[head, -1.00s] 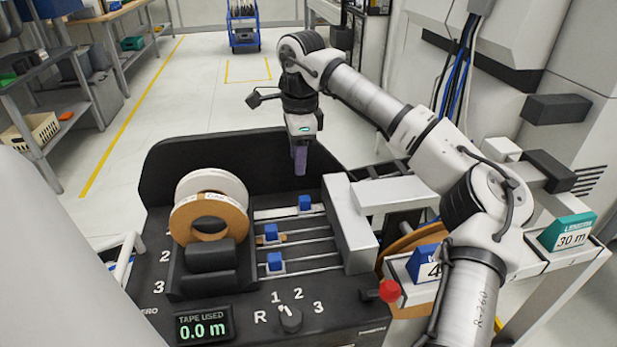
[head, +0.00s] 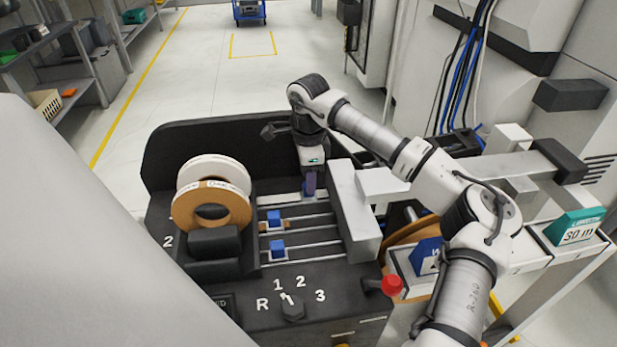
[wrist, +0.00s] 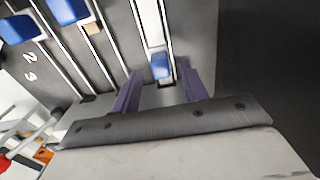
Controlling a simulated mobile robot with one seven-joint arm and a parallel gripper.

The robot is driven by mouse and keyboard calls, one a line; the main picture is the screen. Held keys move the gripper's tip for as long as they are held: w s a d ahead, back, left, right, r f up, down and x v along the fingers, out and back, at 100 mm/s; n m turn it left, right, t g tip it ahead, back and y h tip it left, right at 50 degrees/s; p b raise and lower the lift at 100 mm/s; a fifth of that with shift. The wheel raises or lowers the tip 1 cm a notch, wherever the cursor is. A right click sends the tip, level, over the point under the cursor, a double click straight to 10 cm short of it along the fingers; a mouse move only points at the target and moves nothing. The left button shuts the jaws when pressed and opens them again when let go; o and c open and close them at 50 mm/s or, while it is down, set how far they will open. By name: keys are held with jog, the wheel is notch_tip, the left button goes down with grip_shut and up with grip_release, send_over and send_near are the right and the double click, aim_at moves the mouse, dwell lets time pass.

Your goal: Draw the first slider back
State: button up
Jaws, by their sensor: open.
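The first slider is the far one of three rails, with a blue block on it. In the wrist view the first slider's block (wrist: 160,65) shows between the two purple fingertips, with gaps on both sides. My gripper is open and holds nothing. The second slider's blue block (head: 274,218) and the third slider's blue block (head: 277,247) sit on the nearer rails. Whether the fingers touch the first block cannot be told.
A tape roll (head: 222,205) stands left of the rails. A grey housing (head: 352,215) stands close on their right. The dark back wall (head: 225,135) rises behind. A selector knob (head: 292,308) and a red knob (head: 392,286) are in front.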

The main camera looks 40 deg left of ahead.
jog(key=shift+f, duration=0.85)
jog(key=shift+c, duration=0.3)
grip_shut()
